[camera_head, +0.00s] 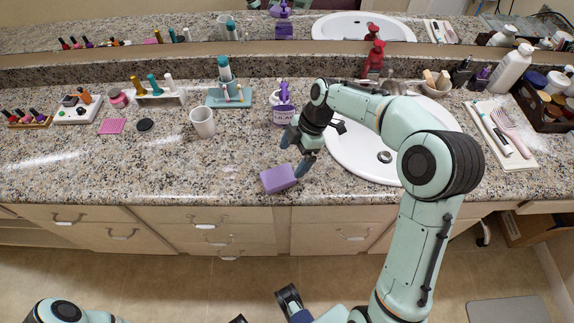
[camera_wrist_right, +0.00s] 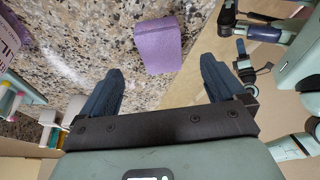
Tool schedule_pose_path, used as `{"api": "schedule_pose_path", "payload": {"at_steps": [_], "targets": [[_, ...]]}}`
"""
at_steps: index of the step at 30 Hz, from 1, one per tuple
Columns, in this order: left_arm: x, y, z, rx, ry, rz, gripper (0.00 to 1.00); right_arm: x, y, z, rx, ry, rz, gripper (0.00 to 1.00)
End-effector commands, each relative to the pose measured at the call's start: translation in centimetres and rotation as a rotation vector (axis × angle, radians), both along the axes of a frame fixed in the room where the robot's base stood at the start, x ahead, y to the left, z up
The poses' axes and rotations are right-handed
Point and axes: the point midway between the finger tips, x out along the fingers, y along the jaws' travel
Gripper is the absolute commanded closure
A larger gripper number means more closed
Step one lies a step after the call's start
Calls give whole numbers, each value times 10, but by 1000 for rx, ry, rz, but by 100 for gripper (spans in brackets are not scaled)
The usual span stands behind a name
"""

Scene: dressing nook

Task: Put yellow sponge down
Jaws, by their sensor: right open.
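A purple, block-shaped sponge (camera_head: 278,178) lies on the granite counter (camera_head: 235,165) close to its front edge; no yellow sponge shows. My right gripper (camera_head: 297,156) is just behind and above the sponge, open and empty. In the right wrist view, the sponge (camera_wrist_right: 158,45) lies beyond the two spread blue fingers (camera_wrist_right: 161,70), between their lines, and apart from them. Part of my left arm (camera_head: 62,312) shows at the bottom left of the head view. Dark gripper parts (camera_head: 288,297) show at the bottom middle, but their opening is unclear.
A white cup (camera_head: 203,122) stands left of the sponge, and a purple-labelled pump bottle (camera_head: 284,105) stands behind it. The sink (camera_head: 355,150) is to the right, partly hidden by my right arm. Bare counter lies left of the sponge.

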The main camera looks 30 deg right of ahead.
Motion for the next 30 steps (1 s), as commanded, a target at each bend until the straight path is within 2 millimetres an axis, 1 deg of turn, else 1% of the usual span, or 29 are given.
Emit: {"api": "schedule_pose_path", "payload": {"at_steps": [1,3,6,9,30], "targets": [[0,0,2,-1,2,-1,57,0,-4,10,-2,-3,-2,3],[-1,0,3,0,4,0,57,-1,-8,20,-1,-2,-1,3],[-1,0,4,-1,6,-1,57,-2,-12,30,0,-1,1,3],[-1,0,4,0,6,-1,57,-2,-14,36,0,-1,0,3],[-1,0,4,0,6,-1,57,-2,-15,37,0,1,1,3]]}}
